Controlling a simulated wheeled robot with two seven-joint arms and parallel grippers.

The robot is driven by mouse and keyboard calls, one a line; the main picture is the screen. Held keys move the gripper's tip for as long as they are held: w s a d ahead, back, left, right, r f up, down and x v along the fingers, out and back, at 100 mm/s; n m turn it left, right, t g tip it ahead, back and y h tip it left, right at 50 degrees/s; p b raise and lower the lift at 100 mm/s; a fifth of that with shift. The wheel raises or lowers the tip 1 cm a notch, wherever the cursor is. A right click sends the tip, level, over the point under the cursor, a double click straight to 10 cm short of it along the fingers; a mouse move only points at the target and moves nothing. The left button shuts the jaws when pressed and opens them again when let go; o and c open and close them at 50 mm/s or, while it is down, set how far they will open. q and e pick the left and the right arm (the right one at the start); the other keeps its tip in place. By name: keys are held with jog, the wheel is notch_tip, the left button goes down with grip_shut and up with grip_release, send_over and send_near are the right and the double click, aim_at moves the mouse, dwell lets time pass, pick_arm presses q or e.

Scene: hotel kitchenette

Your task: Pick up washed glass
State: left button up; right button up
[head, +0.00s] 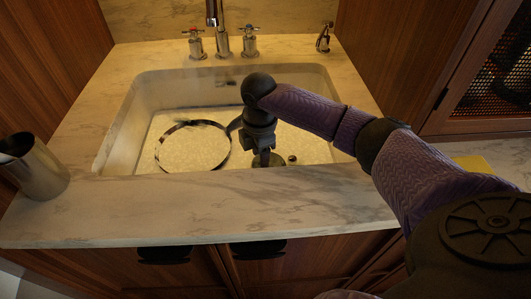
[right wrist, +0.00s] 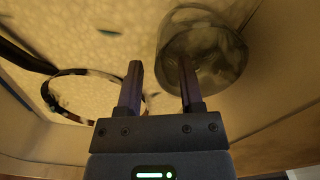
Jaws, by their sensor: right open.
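A clear glass (right wrist: 215,60) is in the sink, near the right fingertip in the right wrist view. In the head view it is mostly hidden behind my right gripper, with only a dim rounded part showing below it. My right gripper (head: 263,160) points down into the sink. In the right wrist view its two fingers (right wrist: 159,68) are apart with nothing held between them. The right finger overlaps the glass in the picture; I cannot tell whether they touch. My left gripper is not in view.
A dark-and-light banded ring (head: 158,154) lies in the sink (head: 112,150), left of my right gripper. A faucet (head: 221,40) with two handles stands behind. A metal pitcher (head: 38,168) stands on the left counter. A yellow item (head: 474,163) is at right. The front counter (head: 200,210) is clear.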

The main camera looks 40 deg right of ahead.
notch_tip(320, 180, down, 3)
jog(key=shift+r+b, duration=0.1)
jog(key=shift+b, duration=0.2)
jog(key=shift+r, duration=0.2)
jog(key=shift+c, duration=0.4)
grip_shut()
dwell(0.4)
